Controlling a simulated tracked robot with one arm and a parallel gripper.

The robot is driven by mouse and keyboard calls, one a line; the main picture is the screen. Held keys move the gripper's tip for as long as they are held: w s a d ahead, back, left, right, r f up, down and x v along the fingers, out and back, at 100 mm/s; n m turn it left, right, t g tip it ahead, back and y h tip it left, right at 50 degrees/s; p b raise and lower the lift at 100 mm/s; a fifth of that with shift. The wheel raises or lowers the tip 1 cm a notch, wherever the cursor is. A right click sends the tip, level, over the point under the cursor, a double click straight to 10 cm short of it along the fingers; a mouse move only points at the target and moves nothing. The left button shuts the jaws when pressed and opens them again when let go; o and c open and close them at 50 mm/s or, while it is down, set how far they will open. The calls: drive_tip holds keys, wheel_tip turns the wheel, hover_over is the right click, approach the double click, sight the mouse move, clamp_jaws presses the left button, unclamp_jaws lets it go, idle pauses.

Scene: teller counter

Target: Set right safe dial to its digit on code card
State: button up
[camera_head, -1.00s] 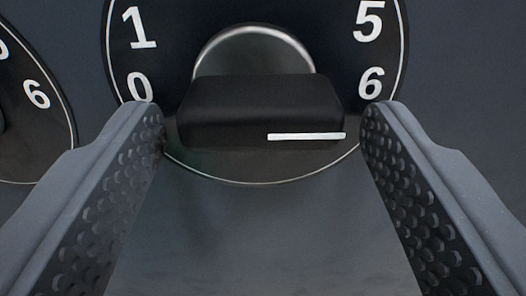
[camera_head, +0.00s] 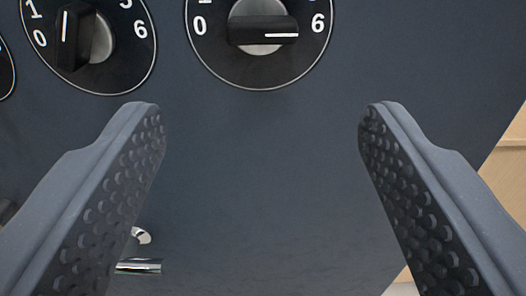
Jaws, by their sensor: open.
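The right safe dial (camera_head: 258,68) is a black disc with white digits at the top of the view, cut off by the upper edge. Its black knob (camera_head: 243,30) lies level, and the white pointer line on its right end points right, toward the 6. My gripper (camera_head: 262,115) is open and empty, with its fingers below the dial and apart from it. No code card is in view.
Another dial (camera_head: 125,75) sits to the left, its knob nearly upright with its line pointing up. A third dial's edge (camera_head: 4,75) shows at the far left. A chrome handle (camera_head: 138,266) is low on the dark safe front (camera_head: 265,200). Pale wood shows at right.

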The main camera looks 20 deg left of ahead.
drive_tip(key=v, duration=0.3)
drive_tip(key=shift+s+d, duration=0.1)
drive_tip(key=shift+s, duration=0.15)
drive_tip(key=shift+w, duration=0.1)
